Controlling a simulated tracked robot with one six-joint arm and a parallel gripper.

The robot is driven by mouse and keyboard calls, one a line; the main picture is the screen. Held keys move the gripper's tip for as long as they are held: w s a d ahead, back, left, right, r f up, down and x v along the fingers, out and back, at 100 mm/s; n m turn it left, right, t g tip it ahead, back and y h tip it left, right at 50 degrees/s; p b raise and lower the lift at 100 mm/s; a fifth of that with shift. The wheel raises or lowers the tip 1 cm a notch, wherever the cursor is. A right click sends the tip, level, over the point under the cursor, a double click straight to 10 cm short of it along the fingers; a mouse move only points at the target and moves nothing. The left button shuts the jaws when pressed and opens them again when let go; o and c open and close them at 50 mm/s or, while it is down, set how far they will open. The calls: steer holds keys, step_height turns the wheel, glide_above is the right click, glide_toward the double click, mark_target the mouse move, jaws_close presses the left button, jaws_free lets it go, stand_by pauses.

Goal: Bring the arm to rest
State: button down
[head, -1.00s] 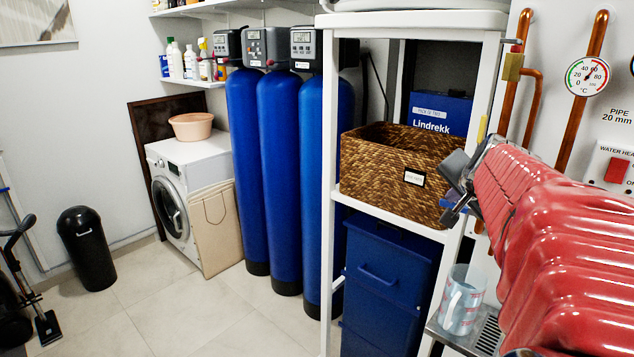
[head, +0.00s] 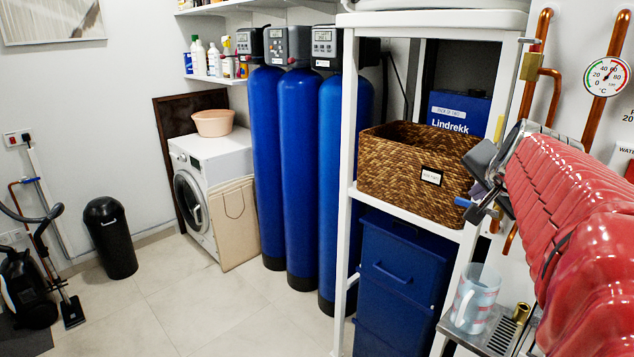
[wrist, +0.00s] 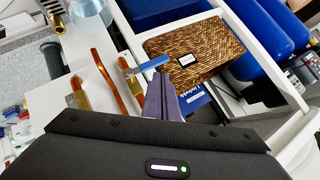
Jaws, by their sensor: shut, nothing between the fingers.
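My arm, in a red ribbed sleeve, reaches in from the right in the head view. My gripper (head: 474,208) is at its end, just right of the wicker basket (head: 408,170) and in front of the white shelf unit's right post. In the wrist view the gripper's fingers (wrist: 160,88) are together with nothing between them. The basket (wrist: 195,50) lies beyond the fingertips there. Whether the gripper touches the basket or post I cannot tell.
A blue-handled valve (wrist: 147,67) and copper pipes (head: 540,70) are close to my gripper. Blue filter vessels (head: 300,170) stand left of the shelf unit (head: 347,180).

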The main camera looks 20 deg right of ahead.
steer(key=shift+v, duration=0.85)
steer(key=w+a+f+n+y, duration=0.2)
steer(key=a+f+n, duration=0.1)
steer(key=a, duration=0.7)
steer(key=w+a+f+n+y, duration=0.15)
steer(key=a+f, duration=0.25)
steer(key=a, duration=0.5)
steer(key=s+a+f+n+g+y, duration=0.3)
steer(key=s+a+f+n, duration=0.8)
steer(key=s+a, duration=0.3)
steer(key=shift+s+a+f+n, duration=0.2)
steer(key=shift+a+f+n, duration=0.15)
steer(key=shift+a+f, duration=0.55)
steer(key=shift+r, duration=0.2)
